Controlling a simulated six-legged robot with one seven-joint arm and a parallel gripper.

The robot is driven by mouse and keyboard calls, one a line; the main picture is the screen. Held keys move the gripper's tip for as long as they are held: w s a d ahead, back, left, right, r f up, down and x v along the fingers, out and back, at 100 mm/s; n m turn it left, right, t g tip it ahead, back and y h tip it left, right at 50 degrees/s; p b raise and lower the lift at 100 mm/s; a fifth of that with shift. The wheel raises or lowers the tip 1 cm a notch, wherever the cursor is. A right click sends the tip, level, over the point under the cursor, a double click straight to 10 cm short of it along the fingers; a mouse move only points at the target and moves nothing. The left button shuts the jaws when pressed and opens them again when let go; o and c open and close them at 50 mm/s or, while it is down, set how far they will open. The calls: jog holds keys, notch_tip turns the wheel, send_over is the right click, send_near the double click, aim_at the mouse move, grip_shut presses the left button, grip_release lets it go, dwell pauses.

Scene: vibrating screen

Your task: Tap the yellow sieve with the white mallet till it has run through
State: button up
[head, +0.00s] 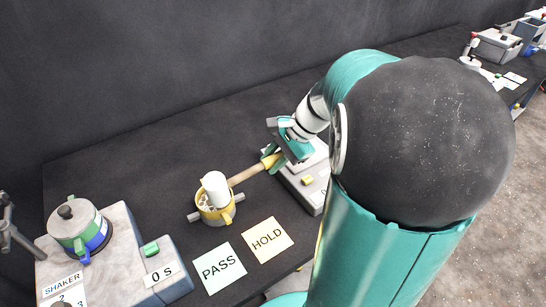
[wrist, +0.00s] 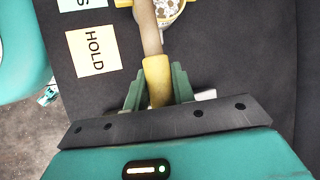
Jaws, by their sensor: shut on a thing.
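My gripper (head: 276,157) is shut on the yellow grip of the mallet; the jaws also show in the wrist view (wrist: 158,92). The mallet's white head (head: 214,186) is at the yellow sieve (head: 231,212), over its far side in the head view; I cannot tell whether they touch. The wooden handle (head: 246,174) runs from the head up and right to my gripper. The sieve stands on the dark bench and holds pale lumps, seen in the wrist view (wrist: 167,8). The mallet's head is out of the wrist view.
PASS (head: 220,267) and HOLD (head: 267,240) cards lie in front of the sieve. A shaker (head: 120,222) with a stacked pot (head: 78,226) and a "0 s" label stands at left. A grey device (head: 305,188) sits under my gripper. The bench behind the sieve is clear.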

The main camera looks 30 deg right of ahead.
grip_shut()
dwell(1.0)
dwell(0.7)
notch_tip(320, 180, down, 5)
jog(key=shift+r, duration=2.5)
jog(key=shift+r, duration=0.1)
